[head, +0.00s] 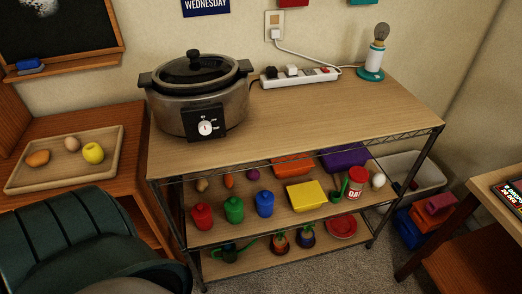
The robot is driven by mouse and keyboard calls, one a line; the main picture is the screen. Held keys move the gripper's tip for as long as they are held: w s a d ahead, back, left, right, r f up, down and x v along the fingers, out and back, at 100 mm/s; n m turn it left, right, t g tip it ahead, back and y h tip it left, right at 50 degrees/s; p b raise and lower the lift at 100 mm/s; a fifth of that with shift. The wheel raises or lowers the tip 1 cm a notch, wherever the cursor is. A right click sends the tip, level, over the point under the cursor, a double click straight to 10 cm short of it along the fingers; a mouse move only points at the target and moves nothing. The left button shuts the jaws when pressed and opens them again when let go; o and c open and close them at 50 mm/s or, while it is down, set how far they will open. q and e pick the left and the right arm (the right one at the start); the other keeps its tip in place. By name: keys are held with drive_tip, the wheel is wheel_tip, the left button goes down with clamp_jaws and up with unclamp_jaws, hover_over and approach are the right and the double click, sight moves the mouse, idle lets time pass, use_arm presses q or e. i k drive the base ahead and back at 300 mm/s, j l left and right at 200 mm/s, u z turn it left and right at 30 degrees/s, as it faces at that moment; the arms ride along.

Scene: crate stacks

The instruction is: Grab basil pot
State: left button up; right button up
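Two small potted plants stand side by side on the bottom shelf of the wood and wire rack. The left pot (280,244) is reddish with some green on top. The right pot (306,238) is darker, also with reddish and green parts. They are too small to tell which one is the basil. A green watering can (231,252) is to their left and a red dish (342,226) to their right. The middle shelf overhangs them from above. Neither of my grippers is in view.
The rack's top (330,115) holds a slow cooker (225,105), a power strip (300,78) and a lamp (371,73). The middle shelf holds bottles, a yellow box (305,195) and a red can (356,180). A large dark green object (70,245) fills the lower left. Carpet (335,272) lies in front.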

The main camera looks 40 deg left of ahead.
sight(279, 246)
drive_tip(key=i+l+u, duration=0.2)
drive_tip(key=i+u, duration=0.2)
drive_tip(key=i+l+u, duration=0.2)
drive_tip(key=l+u, duration=0.25)
drive_tip(key=i+l+u, duration=0.25)
drive_tip(key=u, duration=0.15)
